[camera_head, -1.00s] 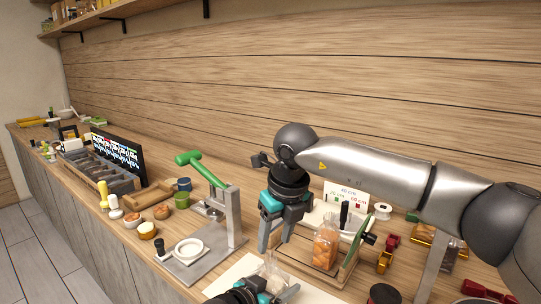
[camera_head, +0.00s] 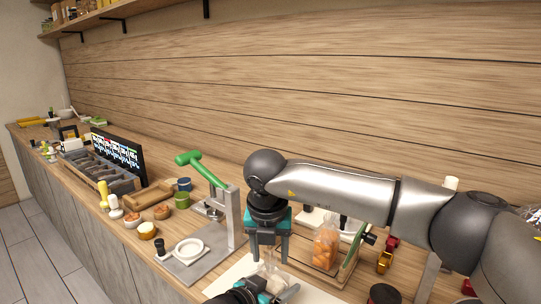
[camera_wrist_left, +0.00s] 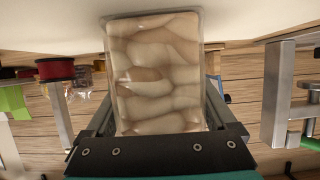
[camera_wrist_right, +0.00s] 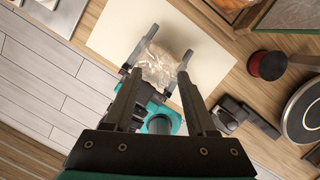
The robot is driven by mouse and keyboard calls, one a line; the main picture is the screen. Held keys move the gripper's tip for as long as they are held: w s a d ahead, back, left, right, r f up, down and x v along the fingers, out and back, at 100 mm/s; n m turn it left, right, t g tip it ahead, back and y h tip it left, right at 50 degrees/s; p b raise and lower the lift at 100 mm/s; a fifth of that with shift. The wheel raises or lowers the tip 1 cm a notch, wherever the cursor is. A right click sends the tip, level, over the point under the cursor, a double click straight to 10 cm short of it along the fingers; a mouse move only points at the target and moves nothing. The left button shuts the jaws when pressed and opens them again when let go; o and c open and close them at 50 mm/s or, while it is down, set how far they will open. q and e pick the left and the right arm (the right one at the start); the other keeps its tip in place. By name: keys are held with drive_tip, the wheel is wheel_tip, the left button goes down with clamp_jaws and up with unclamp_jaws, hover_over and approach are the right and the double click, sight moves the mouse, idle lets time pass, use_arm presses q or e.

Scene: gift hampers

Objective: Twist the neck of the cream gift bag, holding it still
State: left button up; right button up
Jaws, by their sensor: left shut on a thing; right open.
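The cream gift bag (camera_wrist_left: 155,75) is clear with pale cream contents. It fills the middle of the left wrist view, and its neck is not clear there. My left gripper (camera_head: 272,287) is shut on the bag low over the counter. In the right wrist view the bag (camera_wrist_right: 158,66) sits between the left gripper's fingers over a pale sheet. My right gripper (camera_head: 267,252) points down above the bag. Its two fingers are apart, one on each side of the bag in the right wrist view (camera_wrist_right: 158,80), and nothing is held. Whether they touch the bag cannot be told.
A green-handled press (camera_head: 230,215) stands left of the grippers. A bag of orange items (camera_head: 325,247) stands close on the right in a wooden tray. A dark red spool (camera_wrist_right: 267,65) and a dark round object lie to the right in the right wrist view.

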drive_tip(key=shift+x, duration=1)
drive_tip(key=shift+c, duration=0.3)
clamp_jaws()
drive_tip(key=shift+d+n+y, duration=0.15)
drive_tip(key=shift+n+y, duration=0.25)
drive_tip(key=shift+n, duration=1.6)
